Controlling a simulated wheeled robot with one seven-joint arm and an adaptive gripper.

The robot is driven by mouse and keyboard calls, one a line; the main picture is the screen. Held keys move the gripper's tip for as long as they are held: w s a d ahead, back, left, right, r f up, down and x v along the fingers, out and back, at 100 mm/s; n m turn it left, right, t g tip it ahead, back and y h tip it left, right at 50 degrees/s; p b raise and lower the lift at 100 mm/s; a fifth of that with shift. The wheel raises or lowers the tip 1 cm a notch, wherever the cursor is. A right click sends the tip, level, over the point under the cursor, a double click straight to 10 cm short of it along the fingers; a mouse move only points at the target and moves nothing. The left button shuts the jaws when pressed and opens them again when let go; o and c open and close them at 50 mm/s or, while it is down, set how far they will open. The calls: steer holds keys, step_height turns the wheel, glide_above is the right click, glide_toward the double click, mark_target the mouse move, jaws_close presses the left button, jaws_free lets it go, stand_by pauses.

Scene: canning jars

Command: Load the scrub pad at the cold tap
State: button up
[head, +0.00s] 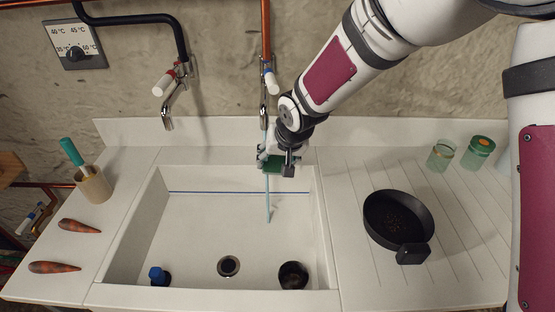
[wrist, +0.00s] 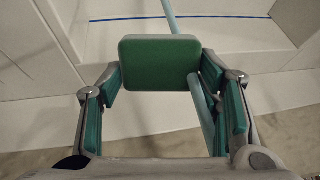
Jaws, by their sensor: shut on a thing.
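My gripper (head: 286,168) is shut on the green scrub pad (wrist: 160,64) and holds it over the back of the sink. In the wrist view the pad sits between the gripper's two fingers (wrist: 160,82).
The sink (head: 200,235) holds a blue-capped item (head: 159,275) and a dark round item (head: 293,275). A red-marked tap (head: 165,84) is left. A black pan (head: 398,218) and two jars (head: 441,155) (head: 479,152) stand right; a brush cup (head: 95,186) and carrots (head: 79,226) lie left.

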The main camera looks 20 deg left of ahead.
steer(key=s+d+p, duration=0.3)
steer(key=s+d, duration=0.2)
steer(key=s, duration=0.1)
steer(key=shift+s, duration=0.15)
stand_by(0.7)
steer(key=shift+s+r, duration=0.1)
stand_by(1.1)
steer(key=s+d+r+p, duration=0.3)
steer(key=r+p, duration=0.1)
steer(key=shift+s, duration=0.4)
steer(key=shift+f, duration=0.1)
stand_by(0.6)
